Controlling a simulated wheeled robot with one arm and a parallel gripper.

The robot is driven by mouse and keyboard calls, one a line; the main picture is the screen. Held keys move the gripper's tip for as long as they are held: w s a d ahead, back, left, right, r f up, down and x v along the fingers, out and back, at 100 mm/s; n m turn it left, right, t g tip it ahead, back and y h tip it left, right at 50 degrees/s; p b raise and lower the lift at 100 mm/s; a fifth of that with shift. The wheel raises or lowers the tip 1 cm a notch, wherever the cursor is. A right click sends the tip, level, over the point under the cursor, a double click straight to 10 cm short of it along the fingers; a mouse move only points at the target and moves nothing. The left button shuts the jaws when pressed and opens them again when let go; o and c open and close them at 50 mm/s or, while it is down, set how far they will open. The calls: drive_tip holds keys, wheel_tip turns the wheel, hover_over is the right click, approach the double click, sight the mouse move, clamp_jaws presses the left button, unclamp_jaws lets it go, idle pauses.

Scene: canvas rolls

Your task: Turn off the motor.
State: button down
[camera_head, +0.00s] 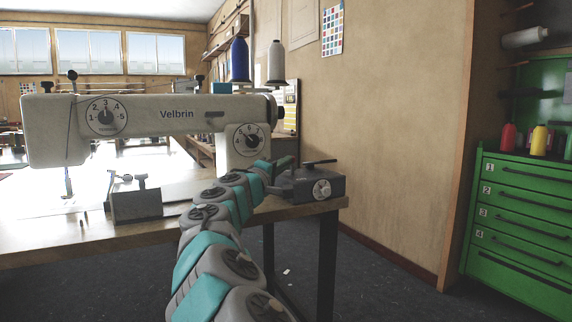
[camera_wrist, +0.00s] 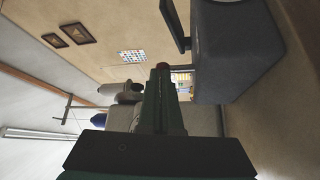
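The motor shows as a dark grey box (camera_head: 322,184) with a pale round dial on its front and a black lever on top. It sits at the right end of the sewing table. In the wrist view the picture is turned on its side, and a grey box (camera_wrist: 235,50) with a dark lever (camera_wrist: 175,25) fills the upper right. My gripper (camera_head: 284,164) is just left of the motor box in the head view. It looks shut and empty in the wrist view (camera_wrist: 161,72), its fingers together. I cannot tell whether it touches the box.
The white Velbrin sewing machine (camera_head: 178,114) stands behind and left of my arm, with a blue spool (camera_head: 239,60) and a grey spool (camera_head: 275,62) on top. The table (camera_head: 150,232) ends just right of the motor. A green drawer cabinet (camera_head: 520,205) stands far right.

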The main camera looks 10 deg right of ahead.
drive_tip(key=shift+w+a+r, duration=0.1)
drive_tip(key=shift+w+r, duration=0.1)
drive_tip(key=shift+w, duration=0.2)
drive_tip(key=s+a+r+b, duration=0.1)
drive_tip(key=s+a+r, duration=0.1)
drive_tip(key=s+a, duration=0.6)
drive_tip(key=s, duration=0.2)
drive_tip(key=shift+s+a+r+b, duration=0.3)
drive_tip(key=shift+s+b, duration=0.1)
